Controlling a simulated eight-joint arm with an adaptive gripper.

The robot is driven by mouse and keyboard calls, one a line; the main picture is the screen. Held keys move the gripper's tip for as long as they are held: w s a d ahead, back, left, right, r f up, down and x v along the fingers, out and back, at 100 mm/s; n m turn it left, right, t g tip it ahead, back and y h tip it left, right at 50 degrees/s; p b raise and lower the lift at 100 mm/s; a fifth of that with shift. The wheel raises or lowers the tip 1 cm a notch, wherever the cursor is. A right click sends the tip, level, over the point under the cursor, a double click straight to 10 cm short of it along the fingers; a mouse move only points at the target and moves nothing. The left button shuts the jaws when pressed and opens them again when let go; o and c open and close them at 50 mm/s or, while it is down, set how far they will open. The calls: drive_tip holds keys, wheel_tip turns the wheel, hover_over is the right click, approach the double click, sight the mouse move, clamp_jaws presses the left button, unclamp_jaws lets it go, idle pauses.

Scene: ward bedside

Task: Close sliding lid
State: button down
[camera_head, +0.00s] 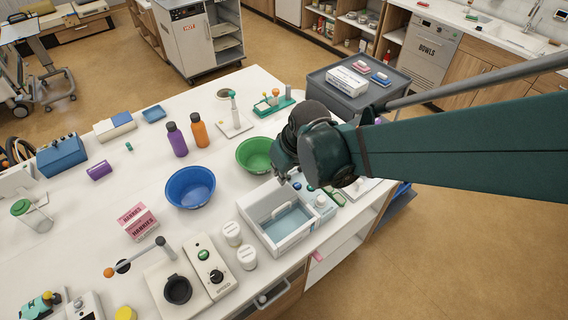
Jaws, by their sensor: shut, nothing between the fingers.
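A white rectangular box (254,239) stands near the right edge of the white table, and its pale blue inside shows from above. I cannot tell for sure which part of it is the sliding lid. My gripper (283,178) is shut and empty, over the far end of the box. My dark wrist hides part of that end, and I cannot tell whether the fingertips touch the box.
A green bowl (254,155) stands just beyond the box, and a blue bowl (190,187) is to its left. Two white jars (247,258) stand close to its left side. A small light-blue device (319,203) sits at its right. Bare table (130,178) lies farther left.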

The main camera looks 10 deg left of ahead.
drive_tip(key=shift+a, duration=0.3)
drive_tip(key=shift+f, duration=0.15)
hover_over(280, 204)
drive_tip(key=w+a, duration=0.3)
drive_tip(key=shift+s+d+f, duration=0.1)
drive_tip(key=shift+f, duration=2.25)
drive_tip(key=shift+s+d+f, duration=0.1)
drive_tip(key=shift+f, duration=2.25)
drive_tip(key=shift+s+d+f, duration=0.1)
drive_tip(key=shift+s+d, duration=0.7)
drive_tip(key=shift+d, duration=0.05)
drive_tip(key=shift+s+d+f, duration=0.2)
drive_tip(key=shift+s+d, duration=0.25)
drive_tip(key=shift+s, duration=0.05)
drive_tip(key=s+d+b, duration=0.1)
drive_tip(key=s+d, duration=0.4)
drive_tip(key=shift+d, duration=0.15)
drive_tip(key=shift+s+f, duration=0.1)
drive_tip(key=shift+s, duration=0.1)
